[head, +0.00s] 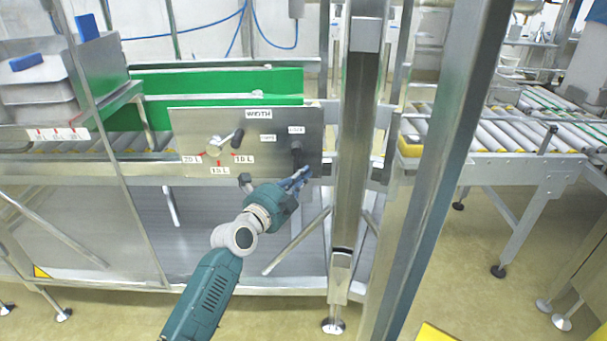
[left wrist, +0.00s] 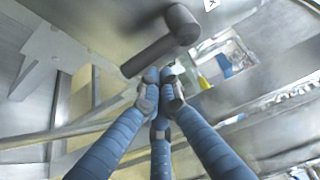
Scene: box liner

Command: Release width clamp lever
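The width clamp lever (head: 296,152) is a dark handle on the right of the metal panel marked WIDTH (head: 190,122), below a small label that seems to read LOCK. In the left wrist view the lever (left wrist: 152,56) is a dark grey bar slanting down left from a round hub. My left gripper (head: 302,178) is just below the lever at the panel's lower right. In the left wrist view its blue ribbed fingers (left wrist: 160,78) converge with tips together beside the lever's lower part. Whether they touch it is unclear. My right gripper is out of view.
A crank with a dark knob (head: 237,138) sits on the panel's left half beside red-marked scale labels. A thick metal post (head: 352,130) stands just right of the panel. Green guides (head: 220,85) run behind it. A roller conveyor (head: 465,128) lies at right.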

